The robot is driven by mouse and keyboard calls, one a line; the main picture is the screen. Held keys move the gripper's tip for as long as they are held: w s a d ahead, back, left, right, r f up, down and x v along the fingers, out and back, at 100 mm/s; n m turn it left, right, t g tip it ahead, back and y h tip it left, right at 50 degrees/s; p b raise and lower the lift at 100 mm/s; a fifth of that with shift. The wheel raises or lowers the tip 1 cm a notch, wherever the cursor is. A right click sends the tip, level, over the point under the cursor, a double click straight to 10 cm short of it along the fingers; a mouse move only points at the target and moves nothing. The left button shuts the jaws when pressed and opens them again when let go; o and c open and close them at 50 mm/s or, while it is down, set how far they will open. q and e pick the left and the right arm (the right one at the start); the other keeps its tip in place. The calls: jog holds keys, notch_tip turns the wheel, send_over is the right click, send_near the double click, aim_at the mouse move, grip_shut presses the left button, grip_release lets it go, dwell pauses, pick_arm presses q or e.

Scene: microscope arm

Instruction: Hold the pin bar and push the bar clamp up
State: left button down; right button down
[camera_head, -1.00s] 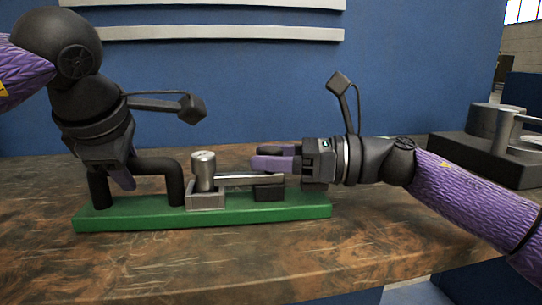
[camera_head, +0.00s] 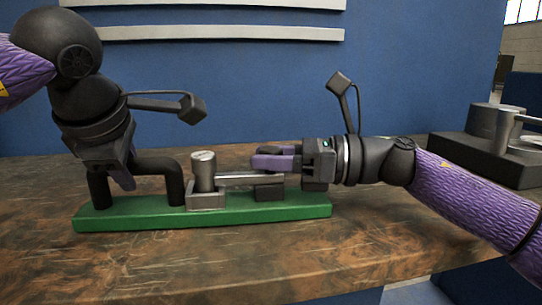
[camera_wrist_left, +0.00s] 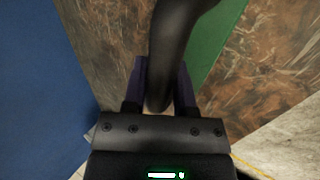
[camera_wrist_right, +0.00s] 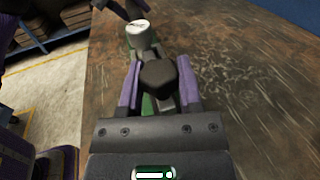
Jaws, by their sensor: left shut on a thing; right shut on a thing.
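A black arched bar (camera_head: 172,182), which I take as the pin bar, stands at the left end of a green base (camera_head: 125,217). My left gripper (camera_head: 122,180) is shut on it; the left wrist view shows the dark bar (camera_wrist_left: 172,50) between the fingers. On the base's right half is the bar clamp (camera_head: 245,181), a flat metal lever beside an upright metal cylinder (camera_head: 204,170) on a small metal block. The lever lies nearly level. My right gripper (camera_head: 268,160) is shut on its black end knob (camera_wrist_right: 158,76), seen in the right wrist view and mostly hidden in the head view.
The base lies on a brown wooden table (camera_head: 200,265). A dark fixture with metal parts (camera_head: 488,150) stands at the right. A blue wall (camera_head: 260,90) rises behind. The table in front of the base is clear.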

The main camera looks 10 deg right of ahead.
jog(key=shift+a, duration=0.1)
dwell(0.5)
jog(key=shift+a, duration=0.2)
jog(key=shift+c, duration=1.3)
grip_release()
jog(key=shift+d, duration=0.1)
jog(key=v, duration=1.2)
pick_arm(q)
jog(key=shift+c, duration=1.6)
grip_release()
